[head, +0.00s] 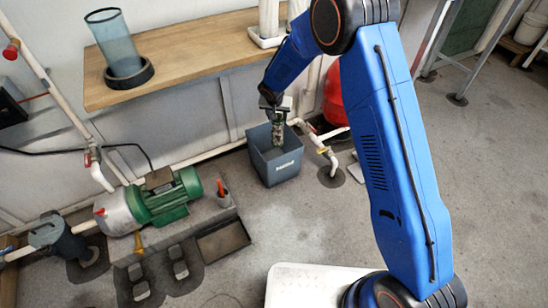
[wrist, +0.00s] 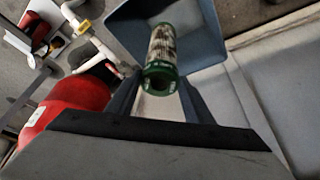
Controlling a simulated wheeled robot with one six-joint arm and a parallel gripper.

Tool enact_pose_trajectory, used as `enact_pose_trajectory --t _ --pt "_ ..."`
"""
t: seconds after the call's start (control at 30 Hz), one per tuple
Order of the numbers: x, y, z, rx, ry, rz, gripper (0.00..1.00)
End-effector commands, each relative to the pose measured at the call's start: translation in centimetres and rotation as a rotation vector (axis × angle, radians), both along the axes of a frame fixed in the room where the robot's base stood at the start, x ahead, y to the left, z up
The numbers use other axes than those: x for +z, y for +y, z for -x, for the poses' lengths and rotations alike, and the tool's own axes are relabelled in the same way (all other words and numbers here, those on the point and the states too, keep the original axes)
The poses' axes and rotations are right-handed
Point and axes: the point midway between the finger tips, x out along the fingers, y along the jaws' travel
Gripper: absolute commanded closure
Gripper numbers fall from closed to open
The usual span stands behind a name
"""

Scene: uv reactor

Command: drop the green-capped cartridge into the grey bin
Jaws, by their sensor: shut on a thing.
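My gripper (head: 273,117) is shut on the green-capped cartridge (wrist: 162,62). The cartridge has a green end cap toward the wrist camera and a pale, dark-streaked body; in the head view it hangs upright below my gripper. The grey bin (head: 278,170) stands on the floor, with a pale label on its front. In the head view the cartridge overlaps the bin's opening. In the wrist view the grey bin (wrist: 205,42) lies beyond the cartridge, which shows against its opening. I cannot tell whether the cartridge's lower end is below the rim.
A red rounded tank (head: 334,95) stands right of the bin, with white pipes (head: 318,145) close by. A wooden shelf (head: 180,62) overhangs behind, bearing a clear cylinder (head: 115,42). A green pump (head: 165,197) sits at left. Open floor lies in front of the bin.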

Motion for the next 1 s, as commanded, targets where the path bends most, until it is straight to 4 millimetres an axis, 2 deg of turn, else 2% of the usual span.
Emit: enact_pose_trajectory --t 0.2,0.4,0.8,0.83,0.9,1.0 --pt "-2.4 0.0 0.0 0.001 0.001 0.002 0.91" --pt "-3.9 -0.1 0.0 0.001 0.001 0.002 0.91" --pt "-4.3 0.0 0.0 0.000 0.001 0.000 0.91" --pt "-4.3 0.0 0.0 0.000 0.001 0.000 0.51" --pt "-4.3 0.0 0.0 0.000 0.001 0.000 0.34" --pt "-4.3 0.0 0.0 0.000 0.001 0.000 0.32"
